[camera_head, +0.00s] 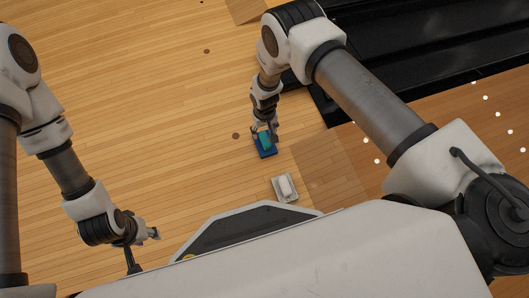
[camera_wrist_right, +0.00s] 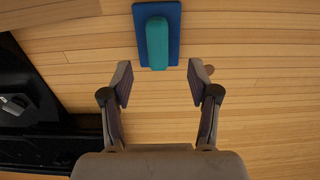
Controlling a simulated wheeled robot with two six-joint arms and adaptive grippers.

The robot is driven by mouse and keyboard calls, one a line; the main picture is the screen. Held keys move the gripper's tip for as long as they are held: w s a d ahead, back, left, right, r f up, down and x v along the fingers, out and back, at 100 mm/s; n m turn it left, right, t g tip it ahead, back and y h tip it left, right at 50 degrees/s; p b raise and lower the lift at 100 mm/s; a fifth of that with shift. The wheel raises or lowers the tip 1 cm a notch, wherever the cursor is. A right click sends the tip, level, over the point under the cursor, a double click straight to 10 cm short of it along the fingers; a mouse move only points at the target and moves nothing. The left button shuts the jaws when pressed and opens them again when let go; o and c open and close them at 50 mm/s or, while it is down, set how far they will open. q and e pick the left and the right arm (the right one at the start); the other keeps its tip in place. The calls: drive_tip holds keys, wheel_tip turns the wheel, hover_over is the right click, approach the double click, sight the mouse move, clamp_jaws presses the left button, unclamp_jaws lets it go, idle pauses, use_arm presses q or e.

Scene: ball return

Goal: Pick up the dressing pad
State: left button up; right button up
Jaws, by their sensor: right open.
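A teal rounded block (camera_head: 264,139) lies on a small blue tray (camera_head: 268,154) on the wooden floor. In the right wrist view the teal block (camera_wrist_right: 157,45) and blue tray (camera_wrist_right: 174,30) are at the top centre, beyond the fingertips. A white block (camera_head: 286,186) lies on a light grey tray (camera_head: 291,198), nearer my base. I cannot tell for sure which block is the dressing pad. My right gripper (camera_wrist_right: 161,82) is open and empty, close to the blue tray. My left gripper (camera_head: 144,250) has its fingers apart and is empty, at lower left, away from both trays.
A black channelled structure (camera_head: 420,50) fills the upper right, and its edge also shows at the left of the right wrist view (camera_wrist_right: 35,110). Wooden floor (camera_head: 150,90) is clear to the left of the trays. My own body covers the bottom.

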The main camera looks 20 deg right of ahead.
sight(265, 138)
drive_tip(key=f+b, duration=0.1)
drive_tip(key=f, duration=0.1)
drive_tip(key=f+b, duration=0.2)
drive_tip(key=f, duration=0.1)
drive_tip(key=f+b, duration=0.1)
drive_tip(key=f, duration=0.2)
drive_tip(key=shift+w+d+b, duration=0.2)
drive_tip(key=shift+w+b, duration=0.05)
drive_tip(key=shift+b, duration=0.1)
drive_tip(key=shift+r, duration=0.2)
drive_tip(key=shift+c, duration=0.3)
clamp_jaws()
